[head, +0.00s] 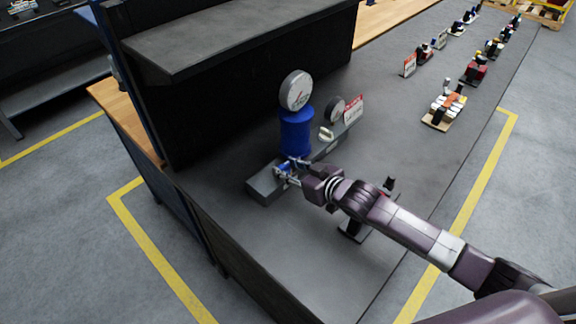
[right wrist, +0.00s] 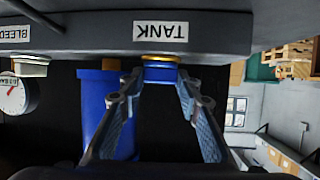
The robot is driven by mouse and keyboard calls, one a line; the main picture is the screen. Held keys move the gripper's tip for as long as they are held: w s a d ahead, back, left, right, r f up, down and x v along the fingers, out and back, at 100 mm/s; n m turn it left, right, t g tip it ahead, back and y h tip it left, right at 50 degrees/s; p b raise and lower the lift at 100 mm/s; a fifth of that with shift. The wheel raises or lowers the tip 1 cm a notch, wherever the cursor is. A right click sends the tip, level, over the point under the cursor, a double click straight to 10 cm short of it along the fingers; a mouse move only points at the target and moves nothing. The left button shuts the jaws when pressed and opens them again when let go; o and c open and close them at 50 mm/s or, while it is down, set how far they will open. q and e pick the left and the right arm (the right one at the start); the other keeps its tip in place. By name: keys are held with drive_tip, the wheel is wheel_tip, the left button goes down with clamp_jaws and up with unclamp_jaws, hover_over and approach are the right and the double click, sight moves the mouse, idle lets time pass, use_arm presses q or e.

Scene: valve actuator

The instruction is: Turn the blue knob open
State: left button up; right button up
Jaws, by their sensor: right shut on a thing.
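The grey valve block (head: 265,188) sits on the dark bench top. A blue knob (right wrist: 161,74) with a yellow ring at its base sticks out of the block under the upside-down "TANK" label (right wrist: 161,32) in the right wrist view. My right gripper (head: 287,169) is at the near left part of the block. Its two fingers (right wrist: 158,86) stand on either side of the blue knob and are shut on it. In the head view the fingers mostly hide the knob. My left gripper is not in view.
A blue cylinder (head: 297,132) topped by a round gauge (head: 296,91) stands behind the block. A pale knob (head: 326,134), a smaller gauge (head: 335,109) and a red-white sign (head: 354,109) are to its right. A dark shelf (head: 240,35) overhangs behind.

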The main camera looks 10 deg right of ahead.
drive_tip(key=shift+n+g+y, duration=0.3)
drive_tip(key=shift+n+y, duration=0.2)
drive_tip(key=o, duration=1.2)
drive_tip(key=shift+a, duration=0.1)
drive_tip(key=shift+c, duration=0.2)
drive_tip(key=shift+s+d, duration=0.15)
drive_tip(key=shift+d, duration=0.15)
drive_tip(key=v, duration=0.7)
drive_tip(key=shift+s+r, duration=0.2)
drive_tip(key=shift+s, duration=0.05)
